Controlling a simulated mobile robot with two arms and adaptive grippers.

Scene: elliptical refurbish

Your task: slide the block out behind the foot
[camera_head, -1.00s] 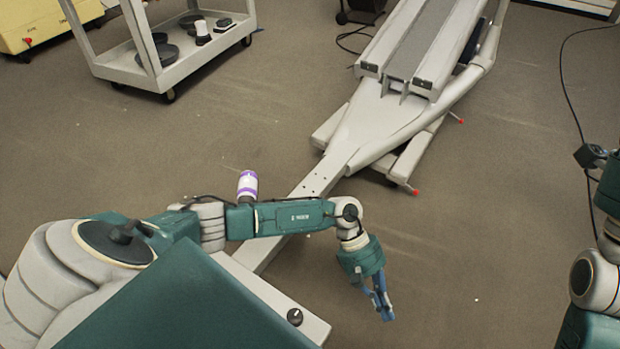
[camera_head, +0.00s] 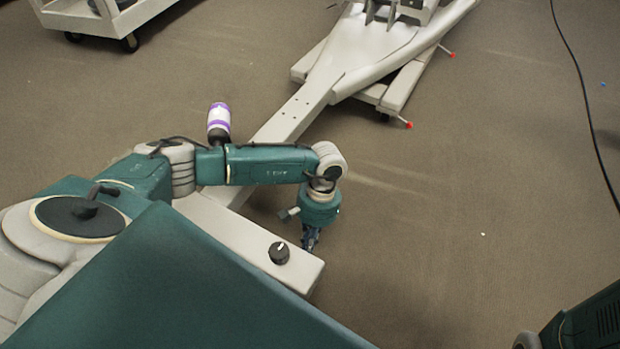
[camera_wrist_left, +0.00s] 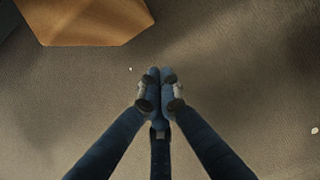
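The foot (camera_head: 222,232) is a pale crossbar with a black knob, under the end of the elliptical's long rail (camera_head: 290,118). My left gripper (camera_head: 309,245) hangs downward on the far side of the foot, close to its right end. In the left wrist view its blue fingers (camera_wrist_left: 160,88) meet at the tips with nothing between them. A tan-orange, angular piece (camera_wrist_left: 92,22) shows at the top left of that view, apart from the fingers; I cannot tell whether it is the block or the foot's end. No block can be made out in the head view. My right gripper is out of view.
A white and purple bottle-like object (camera_head: 219,122) stands behind my left arm. Red-tipped handles (camera_head: 408,124) stick out beside the machine's frame. A cart (camera_head: 100,15) is at the back left, and a black cable (camera_head: 585,105) crosses at right. The floor right of my gripper is clear.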

